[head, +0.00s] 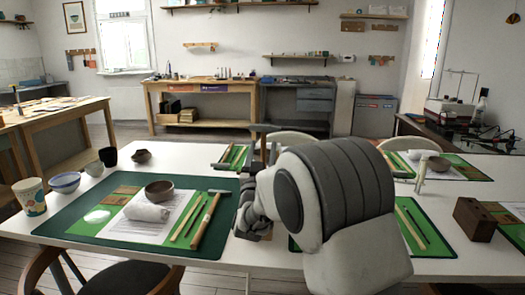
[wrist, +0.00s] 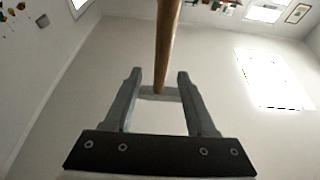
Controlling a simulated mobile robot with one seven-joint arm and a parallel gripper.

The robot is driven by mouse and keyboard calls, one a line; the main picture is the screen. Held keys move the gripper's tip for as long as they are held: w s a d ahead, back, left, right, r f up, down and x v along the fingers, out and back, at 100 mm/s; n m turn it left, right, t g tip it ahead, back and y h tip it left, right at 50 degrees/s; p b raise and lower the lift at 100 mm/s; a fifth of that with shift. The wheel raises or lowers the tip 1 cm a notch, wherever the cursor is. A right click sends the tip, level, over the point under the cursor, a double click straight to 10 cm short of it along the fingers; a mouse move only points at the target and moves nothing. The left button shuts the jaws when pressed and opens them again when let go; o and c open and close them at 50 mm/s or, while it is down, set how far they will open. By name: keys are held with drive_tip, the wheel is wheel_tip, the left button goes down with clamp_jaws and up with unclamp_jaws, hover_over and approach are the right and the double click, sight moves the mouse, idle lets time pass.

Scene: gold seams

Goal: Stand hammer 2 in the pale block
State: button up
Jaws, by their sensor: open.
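In the wrist view my gripper (wrist: 160,80) is open. A wooden hammer handle (wrist: 168,40) runs down from the top edge to between the fingers, meeting a pale bar there; I cannot tell whether the fingers touch it. In the head view an upright hammer with a dark head (head: 265,128) shows just behind my arm; its lower end is hidden, so I cannot tell what it stands in. Another hammer (head: 207,222) lies on the near-left green mat. I cannot make out the pale block, or which hammer is number 2.
The near-left mat (head: 75,230) also holds a brown bowl (head: 159,190), a white roll (head: 147,212) and thin tools. A paper cup (head: 30,197) and small bowls stand at the left. A dark brown block (head: 474,219) stands at the right. My arm hides the table's middle.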

drive_tip(key=shift+b+v, duration=0.4)
drive_tip(key=shift+v, duration=4.15)
drive_tip(key=shift+w+r, duration=0.1)
wheel_tip(320, 180, up, 6)
drive_tip(key=p, duration=0.3)
